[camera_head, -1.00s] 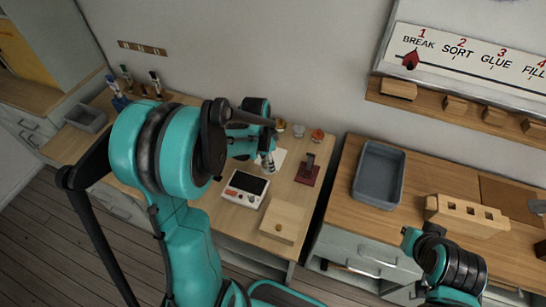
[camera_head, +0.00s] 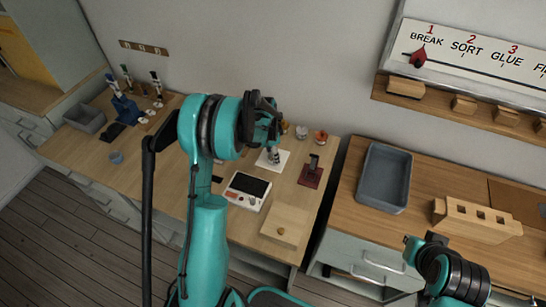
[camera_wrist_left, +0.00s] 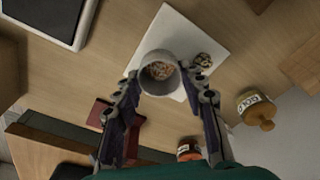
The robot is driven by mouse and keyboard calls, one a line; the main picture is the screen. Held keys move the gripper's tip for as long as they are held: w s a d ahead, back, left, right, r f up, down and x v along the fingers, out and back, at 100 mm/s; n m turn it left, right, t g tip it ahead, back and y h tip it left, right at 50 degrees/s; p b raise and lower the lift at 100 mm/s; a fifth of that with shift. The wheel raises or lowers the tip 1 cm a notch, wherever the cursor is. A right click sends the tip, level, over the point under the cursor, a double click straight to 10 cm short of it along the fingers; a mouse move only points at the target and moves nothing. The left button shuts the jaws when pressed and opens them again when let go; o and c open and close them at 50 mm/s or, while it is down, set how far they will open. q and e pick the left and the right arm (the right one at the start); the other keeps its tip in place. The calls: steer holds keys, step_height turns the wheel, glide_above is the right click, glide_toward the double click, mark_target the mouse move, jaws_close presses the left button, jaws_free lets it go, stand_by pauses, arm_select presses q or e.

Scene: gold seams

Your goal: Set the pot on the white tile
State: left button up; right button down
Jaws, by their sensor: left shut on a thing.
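The pot (camera_wrist_left: 158,72) is a small grey round cup with reddish-brown bits inside. It sits between the fingertips of my left gripper (camera_wrist_left: 160,86), which is shut on it. The white tile (camera_wrist_left: 178,32) lies under the pot in the left wrist view; whether the pot touches it, I cannot tell. The tile (camera_head: 284,158) also shows in the head view, with my left gripper (camera_head: 273,155) over it. The pot is not clear there. A small patterned thing (camera_wrist_left: 203,60) is on the tile beside the pot.
A white device with a dark screen (camera_head: 247,190), a dark red stand (camera_head: 311,172) and a wooden box (camera_head: 285,224) are near the tile. A gold-lidded jar (camera_wrist_left: 258,110) and an orange-lidded jar (camera_wrist_left: 188,150) stand close to the gripper. A grey tray (camera_head: 382,178) is on the right counter.

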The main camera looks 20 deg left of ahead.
arm_select(q)
steer(key=shift+f, duration=0.3)
steer(key=o, duration=0.4)
steer(key=shift+f, duration=0.1)
steer(key=o, duration=0.4)
